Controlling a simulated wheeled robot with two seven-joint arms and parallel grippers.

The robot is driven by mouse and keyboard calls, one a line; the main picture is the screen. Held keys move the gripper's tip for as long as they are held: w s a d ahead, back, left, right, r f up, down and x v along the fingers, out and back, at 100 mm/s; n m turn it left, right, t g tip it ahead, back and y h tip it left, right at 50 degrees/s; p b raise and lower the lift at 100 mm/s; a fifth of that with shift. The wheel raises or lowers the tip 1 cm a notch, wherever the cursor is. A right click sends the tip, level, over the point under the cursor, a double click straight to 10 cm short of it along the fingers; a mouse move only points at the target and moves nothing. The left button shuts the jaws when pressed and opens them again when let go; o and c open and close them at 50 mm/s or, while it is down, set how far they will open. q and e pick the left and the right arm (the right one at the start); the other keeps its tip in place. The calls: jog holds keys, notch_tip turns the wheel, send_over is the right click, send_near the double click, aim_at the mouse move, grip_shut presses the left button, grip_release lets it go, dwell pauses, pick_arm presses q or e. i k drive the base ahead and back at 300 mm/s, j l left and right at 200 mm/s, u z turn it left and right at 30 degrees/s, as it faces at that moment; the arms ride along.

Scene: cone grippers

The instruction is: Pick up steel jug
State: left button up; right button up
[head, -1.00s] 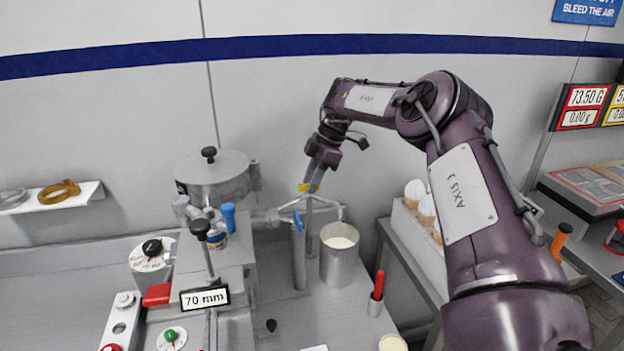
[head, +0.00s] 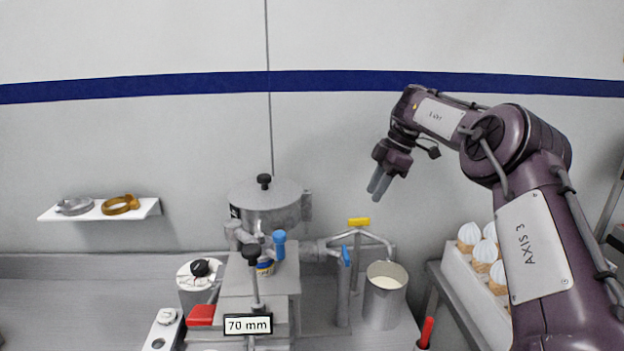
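The steel jug (head: 384,302) is an open grey metal cylinder with cream-coloured contents, upright on the steel worktop right of the machine. My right gripper (head: 378,186) hangs above the jug in the picture, fingers pointing down and slightly left. Nothing shows between its two grey fingers, and it is clear of the jug. The fingers overlap from this angle, so their opening is unclear. My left gripper is out of view.
The machine's lidded hopper (head: 268,208) is further left. A tray of cream-topped cones (head: 482,258) is at right.

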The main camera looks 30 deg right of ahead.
aim_at(385, 283)
jog(key=k+j, duration=0.35)
jog(key=j, duration=0.15)
jog(key=k+j, duration=0.4)
jog(key=j, duration=0.1)
